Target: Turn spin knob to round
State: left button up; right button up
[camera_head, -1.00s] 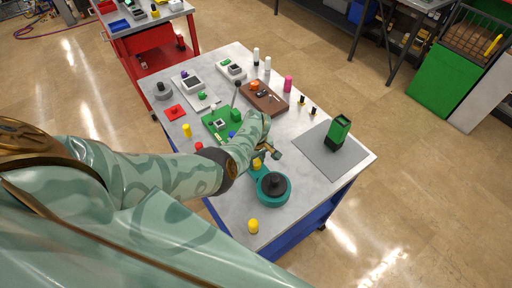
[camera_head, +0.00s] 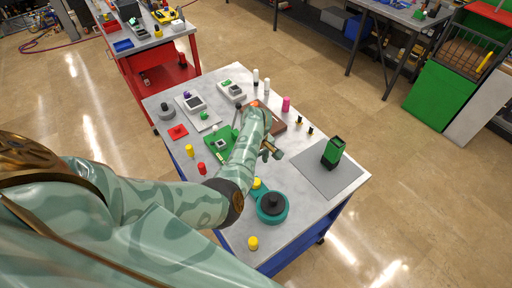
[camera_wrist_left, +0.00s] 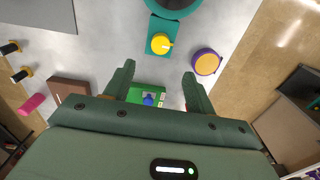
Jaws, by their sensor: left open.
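The teal vacuum pump (camera_head: 282,212) with a black top stands at the near end of the table. A yellow knob (camera_head: 257,183) sits on its smaller teal end. In the left wrist view the yellow knob (camera_wrist_left: 159,43) shows a small pointer directed right, on a teal base (camera_wrist_left: 150,25). My left gripper (camera_head: 272,151) is open and empty above the table, beyond the knob and apart from it. Its two spread fingers (camera_wrist_left: 158,80) show in the left wrist view, below the knob. My right gripper is not in view.
A green board (camera_head: 215,136) lies under my left arm. A purple piece with an orange top (camera_wrist_left: 206,63) sits near the knob. A grey mat (camera_head: 330,182) holds a green block (camera_head: 333,151). A yellow cylinder (camera_head: 253,243) stands at the near edge.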

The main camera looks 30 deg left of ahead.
pick_arm(q)
notch_tip(320, 180, up, 4)
jog(key=shift+r+p, duration=0.25)
jog(key=shift+p, duration=0.15)
dwell(0.3)
